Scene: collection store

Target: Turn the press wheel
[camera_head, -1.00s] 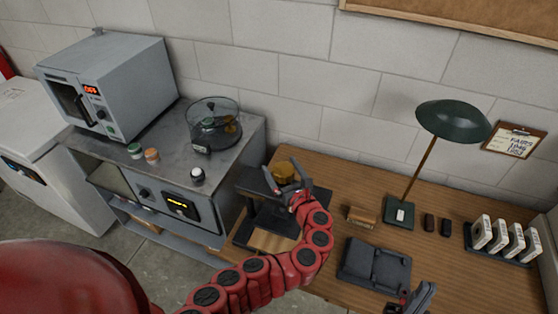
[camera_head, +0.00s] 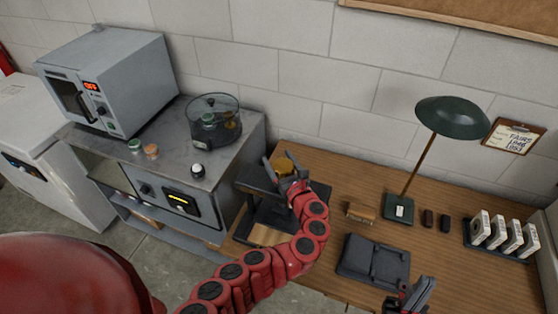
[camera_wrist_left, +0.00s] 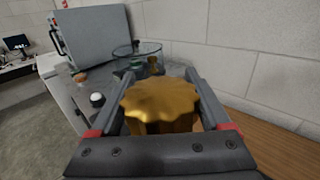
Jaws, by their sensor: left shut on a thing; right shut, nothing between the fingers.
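The press wheel is a gold, scalloped knob (camera_head: 285,163) on top of the black press (camera_head: 262,217), which stands at the left end of the wooden desk. In the left wrist view the wheel (camera_wrist_left: 160,104) fills the middle, with one finger along each side. My left gripper (camera_head: 282,168) is shut on the wheel, and its fingers hide part of it in the head view. My right gripper (camera_head: 420,289) is shut and empty above the desk's front edge, away from the press.
A grey bench (camera_head: 170,176) with an oven (camera_head: 108,82), a clear drum (camera_head: 214,122) and small jars stands left of the press.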

